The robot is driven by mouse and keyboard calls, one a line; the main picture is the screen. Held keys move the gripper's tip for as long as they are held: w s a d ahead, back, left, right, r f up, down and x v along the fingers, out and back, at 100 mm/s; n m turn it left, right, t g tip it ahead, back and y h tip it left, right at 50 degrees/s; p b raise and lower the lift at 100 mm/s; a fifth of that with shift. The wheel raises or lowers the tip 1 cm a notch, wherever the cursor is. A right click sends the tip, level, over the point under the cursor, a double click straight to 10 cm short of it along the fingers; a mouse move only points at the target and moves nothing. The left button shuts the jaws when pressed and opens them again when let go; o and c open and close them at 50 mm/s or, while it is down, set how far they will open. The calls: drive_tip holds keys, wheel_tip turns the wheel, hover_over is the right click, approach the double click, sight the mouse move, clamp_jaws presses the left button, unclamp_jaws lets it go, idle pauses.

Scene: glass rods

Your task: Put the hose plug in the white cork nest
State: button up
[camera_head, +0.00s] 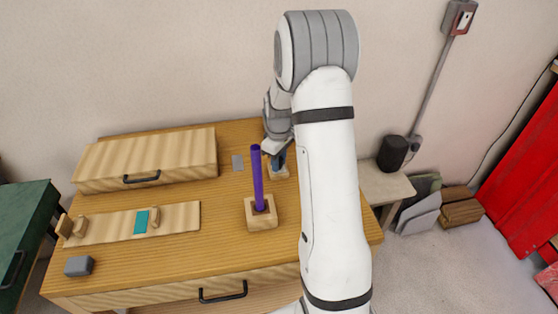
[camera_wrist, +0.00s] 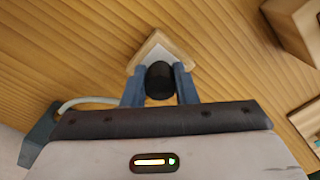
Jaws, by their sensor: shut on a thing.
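The hose plug is a dark, round-ended piece (camera_wrist: 159,84) in the wrist view. My gripper (camera_wrist: 160,74) is shut on it, with one blue-grey finger on each side. The white cork nest (camera_wrist: 150,43) is a small wooden block with a white inside, just beyond and partly behind the plug. I cannot tell whether the plug is inside it or above it. In the head view my gripper (camera_head: 277,162) points down at the small wooden block (camera_head: 281,175) near the table's back right; the plug is hard to make out there.
A purple rod (camera_head: 257,178) stands upright in another wooden block (camera_head: 261,221), close in front of the nest. A wooden box (camera_head: 150,160) fills the back left. A wooden board (camera_head: 110,225) and a grey block (camera_head: 79,266) lie at the left. The front middle is clear.

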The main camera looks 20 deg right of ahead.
drive_tip(key=shift+f, duration=0.3)
drive_tip(key=shift+r, duration=0.2)
drive_tip(key=shift+r+p, duration=0.35)
drive_tip(key=shift+r, duration=0.25)
drive_tip(key=shift+f+b, duration=0.75)
drive_tip(key=shift+f, duration=0.05)
idle(0.9)
drive_tip(key=shift+r, duration=0.2)
drive_tip(key=shift+r+p, duration=0.45)
drive_tip(key=shift+r, duration=0.05)
drive_tip(key=shift+r, duration=0.15)
drive_tip(key=shift+f+b, duration=0.6)
drive_tip(key=shift+f, duration=0.25)
idle(0.8)
